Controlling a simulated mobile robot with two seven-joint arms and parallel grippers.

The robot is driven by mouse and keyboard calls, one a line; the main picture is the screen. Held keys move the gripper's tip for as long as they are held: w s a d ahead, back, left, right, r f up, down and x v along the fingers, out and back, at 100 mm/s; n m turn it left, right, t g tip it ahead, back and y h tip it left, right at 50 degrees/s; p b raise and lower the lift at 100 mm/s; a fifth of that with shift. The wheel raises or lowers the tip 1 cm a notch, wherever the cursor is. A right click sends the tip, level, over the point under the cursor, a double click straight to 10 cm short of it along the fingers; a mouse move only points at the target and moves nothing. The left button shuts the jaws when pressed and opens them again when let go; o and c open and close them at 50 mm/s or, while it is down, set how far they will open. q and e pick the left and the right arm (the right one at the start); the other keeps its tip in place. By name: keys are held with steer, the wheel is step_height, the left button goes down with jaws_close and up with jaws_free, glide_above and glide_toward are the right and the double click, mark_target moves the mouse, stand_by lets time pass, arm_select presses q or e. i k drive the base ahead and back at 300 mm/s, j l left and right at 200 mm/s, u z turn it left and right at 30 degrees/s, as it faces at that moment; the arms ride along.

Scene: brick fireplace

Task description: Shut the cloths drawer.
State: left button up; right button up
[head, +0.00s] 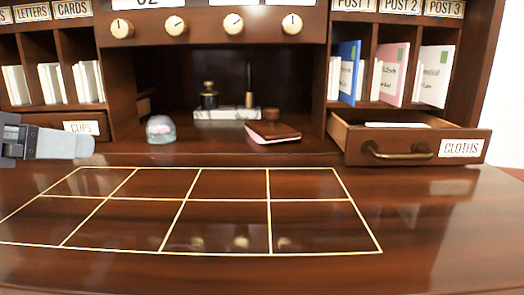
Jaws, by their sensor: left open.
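The cloths drawer (360,146) is at the right of the desk's upper unit, pulled out toward me. Its front has a curved brass handle and a white CLOTHS label (461,148). Something flat and white (398,125) lies inside it; the rest of the inside is hidden by the front. My left gripper (88,146) comes in at the left edge, in front of the CLIPS drawer (66,125). It is open, with nothing seen in it, and far from the cloths drawer. My right gripper is not in view.
A glass paperweight (161,130), a brown wallet-like item (273,131) and a pale stand with an ink bottle (209,97) sit in the middle recess. Envelopes stand in slots above the drawers. The gold-lined desktop (430,225) in front is clear.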

mark_target(444, 142)
steer(key=k+j, duration=0.15)
steer(key=k, duration=0.4)
steer(key=k+j, duration=0.15)
steer(key=k, duration=0.4)
